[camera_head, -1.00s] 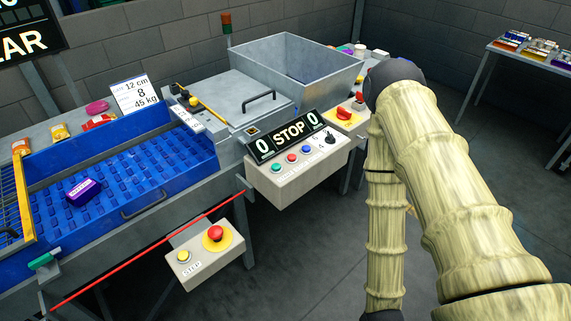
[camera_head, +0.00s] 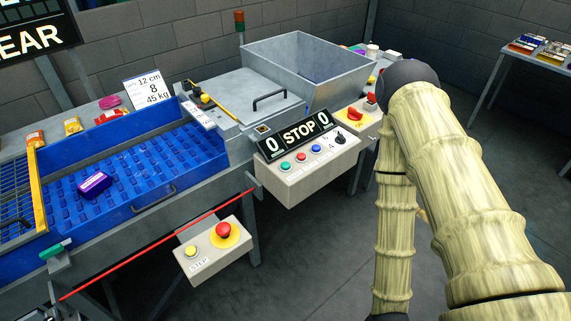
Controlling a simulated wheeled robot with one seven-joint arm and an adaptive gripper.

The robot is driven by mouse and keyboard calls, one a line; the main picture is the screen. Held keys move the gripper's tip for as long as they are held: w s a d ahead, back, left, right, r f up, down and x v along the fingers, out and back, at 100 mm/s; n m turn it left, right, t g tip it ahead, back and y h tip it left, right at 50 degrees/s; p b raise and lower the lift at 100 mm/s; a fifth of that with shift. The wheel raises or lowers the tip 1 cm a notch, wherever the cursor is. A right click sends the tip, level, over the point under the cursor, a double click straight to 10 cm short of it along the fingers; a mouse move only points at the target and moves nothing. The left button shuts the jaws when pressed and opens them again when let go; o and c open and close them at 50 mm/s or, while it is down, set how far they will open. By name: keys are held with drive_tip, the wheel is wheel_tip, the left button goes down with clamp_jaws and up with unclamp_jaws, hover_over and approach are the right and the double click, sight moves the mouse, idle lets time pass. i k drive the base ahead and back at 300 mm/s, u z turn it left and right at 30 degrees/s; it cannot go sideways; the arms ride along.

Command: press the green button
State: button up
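The green button (camera_head: 285,166) is a small round cap at the left end of a row on a pale control box (camera_head: 322,174). A red button (camera_head: 301,156) and a blue button (camera_head: 316,149) sit beside it, and a dark knob (camera_head: 340,138) is at the right. A display above them reads "0 STOP 0". My arm, in pale ribbed sleeves, stands to the right of the box, apart from the green button in the picture. My gripper is not visible, so its state is hidden.
A lower box (camera_head: 212,252) has a red mushroom button and a yellow button. A red cord (camera_head: 160,242) runs along the front. A blue conveyor (camera_head: 125,168) carries a purple pack (camera_head: 94,184). A grey hopper (camera_head: 306,72) stands behind. Floor in front of the control box looks clear.

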sight(286, 165)
drive_tip(key=z, duration=2.05)
drive_tip(key=k, duration=0.95)
drive_tip(key=u, duration=1.5)
drive_tip(key=i, duration=0.5)
